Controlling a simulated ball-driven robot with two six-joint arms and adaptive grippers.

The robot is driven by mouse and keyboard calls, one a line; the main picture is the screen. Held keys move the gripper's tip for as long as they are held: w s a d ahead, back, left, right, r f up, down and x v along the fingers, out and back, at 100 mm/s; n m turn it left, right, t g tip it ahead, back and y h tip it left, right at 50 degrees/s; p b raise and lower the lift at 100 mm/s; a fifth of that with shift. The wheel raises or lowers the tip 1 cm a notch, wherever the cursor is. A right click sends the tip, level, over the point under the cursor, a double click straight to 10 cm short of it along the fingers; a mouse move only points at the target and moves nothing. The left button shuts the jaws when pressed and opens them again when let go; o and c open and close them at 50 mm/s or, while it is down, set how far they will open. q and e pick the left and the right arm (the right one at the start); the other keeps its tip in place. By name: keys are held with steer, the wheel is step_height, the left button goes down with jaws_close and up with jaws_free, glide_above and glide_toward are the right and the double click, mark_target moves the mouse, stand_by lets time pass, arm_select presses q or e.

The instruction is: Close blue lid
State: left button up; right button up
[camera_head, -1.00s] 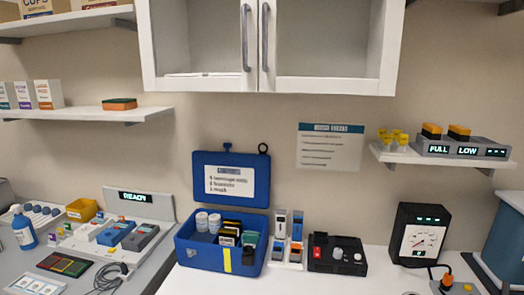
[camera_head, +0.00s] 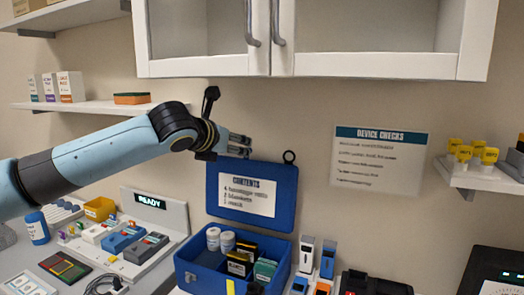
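The blue lid (camera_head: 283,190) of the blue box stands upright and open at the back, with a white contents label on its inner face. The blue box (camera_head: 205,277) sits on the counter and holds white bottles (camera_head: 220,240), dark and yellow packs and a green pack. My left gripper (camera_head: 243,145) comes in from the left at the lid's top left edge, in front of or above it; I cannot tell whether it touches. Its fingers are seen side-on and look empty. My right gripper is not in view.
A shelf (camera_head: 90,108) and a white cabinet (camera_head: 200,65) are above my arm. A small rack (camera_head: 318,257) and a black device (camera_head: 375,284) stand right of the box. A console with a READY display (camera_head: 152,202) stands to the left.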

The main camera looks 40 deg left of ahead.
mark_target(243, 160)
arm_select(q)
steer(key=p+x, duration=0.1)
steer(key=x, duration=0.4)
steer(key=shift+w+f, duration=0.1)
steer(key=shift+w, duration=0.1)
steer(key=shift+w+a+f, duration=0.15)
steer(key=shift+w, duration=0.15)
steer(key=shift+w+a+f, duration=0.1)
jaws_close()
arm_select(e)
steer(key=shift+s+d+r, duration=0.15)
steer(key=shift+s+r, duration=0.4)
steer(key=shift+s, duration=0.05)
